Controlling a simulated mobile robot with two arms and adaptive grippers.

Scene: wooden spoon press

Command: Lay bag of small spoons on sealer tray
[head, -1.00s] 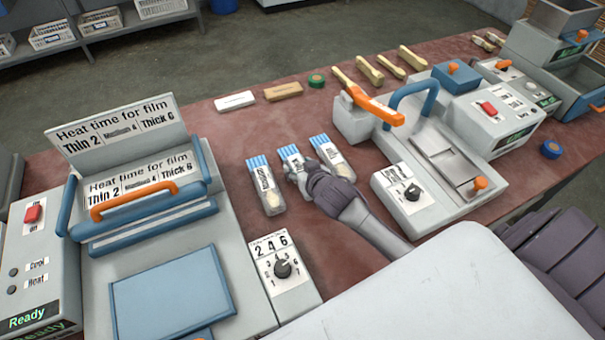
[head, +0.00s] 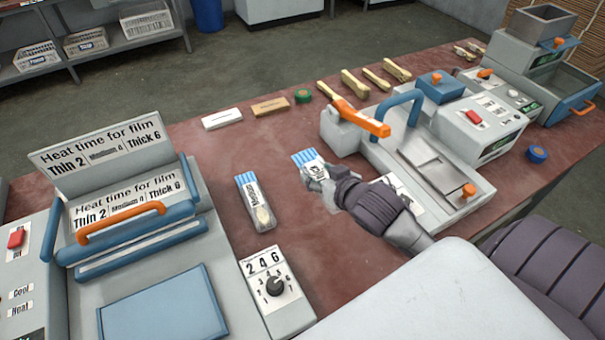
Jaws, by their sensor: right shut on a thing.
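My right gripper (head: 314,178) is shut on a clear bag with a blue-striped top and printed label (head: 307,158), near the middle of the table. The gripper hides much of the bag, and I cannot tell how high it is held. Another such bag (head: 255,202) lies to the left, a pale spoon showing inside. A third bag cannot be made out separately around the gripper. The sealer (head: 228,230) stands at left, with a flat blue tray (head: 165,308) in front of its orange-handled bar (head: 120,222). My left gripper is out of view.
A dial box (head: 274,285) stands beside the sealer. A press with an orange lever (head: 360,117) stands right of my gripper. Wooden spoons (head: 355,82), a white block (head: 222,118) and a green roll (head: 303,95) lie at the back. Bare table lies between the bags.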

